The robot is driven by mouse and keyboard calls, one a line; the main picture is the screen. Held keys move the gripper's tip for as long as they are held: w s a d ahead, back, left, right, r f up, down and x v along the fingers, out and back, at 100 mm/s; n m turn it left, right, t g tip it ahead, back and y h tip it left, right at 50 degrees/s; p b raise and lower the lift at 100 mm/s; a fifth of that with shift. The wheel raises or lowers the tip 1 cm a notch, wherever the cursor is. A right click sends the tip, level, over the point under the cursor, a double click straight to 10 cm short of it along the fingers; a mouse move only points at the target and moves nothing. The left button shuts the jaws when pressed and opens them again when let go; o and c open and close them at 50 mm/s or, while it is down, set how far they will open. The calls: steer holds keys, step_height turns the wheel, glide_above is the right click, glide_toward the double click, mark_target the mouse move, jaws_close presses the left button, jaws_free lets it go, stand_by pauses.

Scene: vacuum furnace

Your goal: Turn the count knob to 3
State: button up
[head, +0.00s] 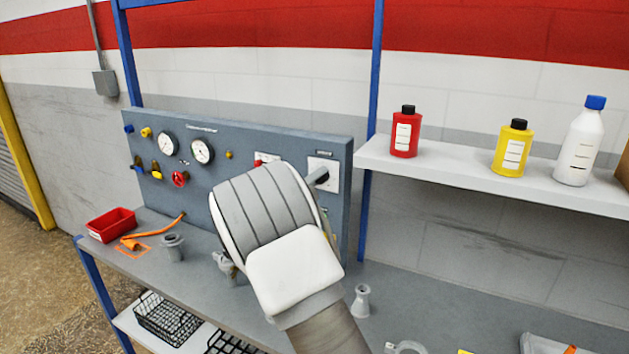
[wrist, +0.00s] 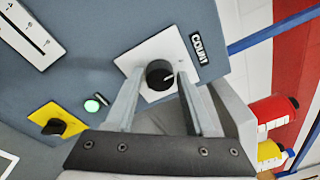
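The count knob (wrist: 157,78) is a black round knob with a pale pointer line, on a white plate (wrist: 177,46) beside the COUNT label (wrist: 199,48) in the wrist view. The pointer line runs toward the right of that picture; no scale numbers are legible. My gripper (wrist: 160,72) is open, its two fingers on either side of the knob. The right finger looks close to the knob; I cannot tell whether it touches.
The grey panel (head: 240,133) carries gauges, valves and a red handwheel (head: 180,179). A shelf (head: 470,166) with bottles is at right. Several fittings stand on the bench.

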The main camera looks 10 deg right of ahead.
jaws_close()
